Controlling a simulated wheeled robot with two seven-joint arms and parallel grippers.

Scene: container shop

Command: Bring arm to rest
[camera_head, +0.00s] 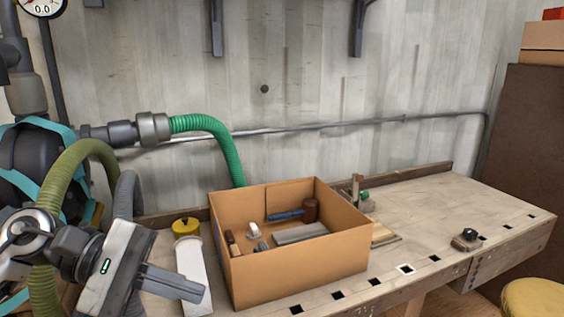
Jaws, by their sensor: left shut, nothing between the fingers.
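My left gripper (198,290) comes in at the lower left, and its fingers are together and empty. It is raised in front of the workbench (435,205), to the left of an open cardboard box (300,278). A small gap shows between the fingertips and the box in the picture. My right gripper is not in view.
The box holds a mallet (310,209) and several small tools. A yellow-topped round item (186,226) and a white strip (195,268) lie left of it. A green hose (222,150) hangs behind.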

